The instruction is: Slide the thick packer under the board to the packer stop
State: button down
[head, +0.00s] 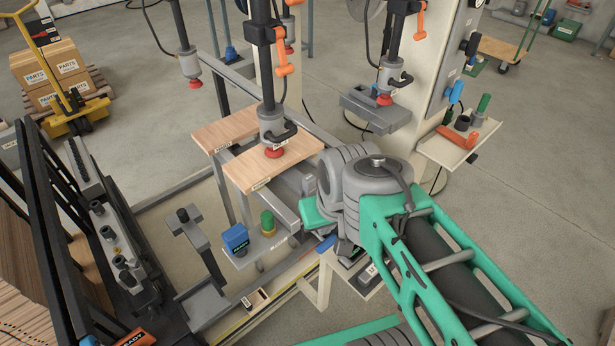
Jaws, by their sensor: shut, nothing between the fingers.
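Two wooden boards lie under the boring spindles. The nearer board (275,166) has a spindle with a red tip over it, and a small label on its front edge. The farther board (226,131) is to its left and partly covered. Grey metal supports (290,190) show under the nearer board's right side. I cannot make out the thick packer or the packer stop for certain; my arm hides part of this area. My gripper (312,240) is just right of and below the nearer board, partly hidden by my wrist. It looks shut and empty.
A small shelf below the board holds a blue block (236,239) and a green-topped cylinder (268,223). A grey clamp-like stand (192,238) is to the left. Spindles hang above. A tool tray (458,148) is at the right. Open floor lies beyond.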

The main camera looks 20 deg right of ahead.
aim_at(302, 186)
jog(key=u, duration=1.35)
jog(key=k, duration=0.6)
jog(key=u, duration=0.05)
